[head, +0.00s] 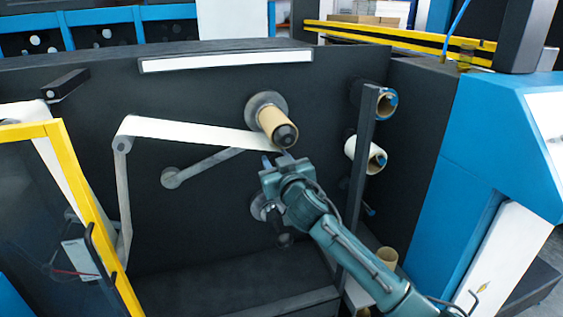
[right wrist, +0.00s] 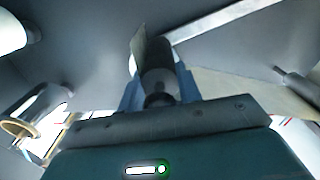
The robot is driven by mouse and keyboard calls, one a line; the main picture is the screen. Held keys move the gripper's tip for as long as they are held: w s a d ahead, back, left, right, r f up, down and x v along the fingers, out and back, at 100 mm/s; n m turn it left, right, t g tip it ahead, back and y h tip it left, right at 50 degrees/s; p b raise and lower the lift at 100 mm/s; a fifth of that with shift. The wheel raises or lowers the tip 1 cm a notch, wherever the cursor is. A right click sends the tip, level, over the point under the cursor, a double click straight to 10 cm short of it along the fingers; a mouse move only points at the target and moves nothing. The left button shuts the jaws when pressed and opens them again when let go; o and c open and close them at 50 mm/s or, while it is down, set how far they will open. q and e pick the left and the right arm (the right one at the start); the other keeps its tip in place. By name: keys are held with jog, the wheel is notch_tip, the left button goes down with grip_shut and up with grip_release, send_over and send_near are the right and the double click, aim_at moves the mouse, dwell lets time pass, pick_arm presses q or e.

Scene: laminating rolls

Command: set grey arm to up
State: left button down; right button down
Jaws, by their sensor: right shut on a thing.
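The grey arm (head: 212,166) is on the dark machine panel. It runs from its round pivot (head: 172,178) at the left, sloping gently upward to the right. Its far end is at my right gripper (head: 274,161), just below the brown roll core (head: 276,125). The gripper is shut on this end of the arm. My left gripper is not in view.
A white web (head: 190,133) runs from the core to a roller at the left, close above the arm. A dark upright post (head: 361,165) and side rolls (head: 362,152) stand at the right. A yellow-framed door (head: 85,190) is at the left.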

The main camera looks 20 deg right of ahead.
jog(key=shift+a+r, duration=0.15)
jog(key=shift+r, duration=0.2)
jog(key=c, duration=1.2)
grip_release()
jog(key=shift+o, duration=0.2)
jog(key=shift+s, duration=0.1)
jog(key=s+b, duration=0.1)
jog(key=s, duration=1.2)
jog(key=shift+d, duration=0.25)
jog(key=s+a+f+n+g+y+p, duration=0.15)
jog(key=s+f, duration=0.25)
jog(key=f, duration=0.5)
jog(key=s+a+f+g+y, duration=0.1)
jog(key=s+f+g, duration=0.2)
jog(key=s+f, duration=0.35)
jog(key=s+f+g+p, duration=0.1)
jog(key=s+f+g, duration=0.2)
jog(key=s+f, duration=0.9)
jog(key=shift+s+f+m, duration=0.35)
jog(key=shift+s, duration=0.15)
